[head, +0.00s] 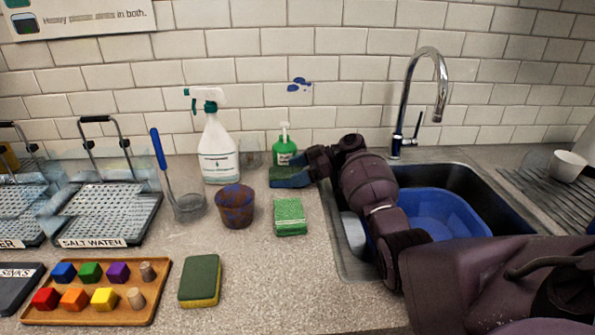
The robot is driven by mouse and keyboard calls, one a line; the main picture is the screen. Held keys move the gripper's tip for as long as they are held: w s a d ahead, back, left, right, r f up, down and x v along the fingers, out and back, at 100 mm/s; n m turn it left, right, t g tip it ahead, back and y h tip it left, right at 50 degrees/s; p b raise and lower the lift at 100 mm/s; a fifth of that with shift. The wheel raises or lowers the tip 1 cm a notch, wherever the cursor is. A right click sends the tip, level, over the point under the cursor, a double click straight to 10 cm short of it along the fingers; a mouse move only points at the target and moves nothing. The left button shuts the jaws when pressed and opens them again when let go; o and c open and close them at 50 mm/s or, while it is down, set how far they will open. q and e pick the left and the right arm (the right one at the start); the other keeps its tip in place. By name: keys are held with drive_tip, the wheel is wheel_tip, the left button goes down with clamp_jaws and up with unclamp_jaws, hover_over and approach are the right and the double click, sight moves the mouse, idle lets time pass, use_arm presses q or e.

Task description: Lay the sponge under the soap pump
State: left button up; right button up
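A green soap pump (284,149) with a white top stands upright near the back wall. A sponge with a dark green top and blue side (287,180) lies at the pump's foot and hides its base. I cannot tell whether it is under the pump or just in front. My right gripper (306,168) is at this sponge's right end, fingers pointing left. Its fingertips overlap the sponge, so its grip is unclear. A bright green sponge (290,217) and a green-and-yellow sponge (200,281) lie apart on the counter. My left gripper is out of view.
A tray of blocks (146,313) is at front left. A sink with a blue basin (452,220) lies right, behind my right arm.

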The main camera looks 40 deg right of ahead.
drive_tip(key=shift+o, duration=0.9)
drive_tip(key=shift+r, duration=0.2)
drive_tip(key=v, duration=1.2)
drive_tip(key=shift+r+p, duration=0.35)
drive_tip(key=shift+r, duration=0.05)
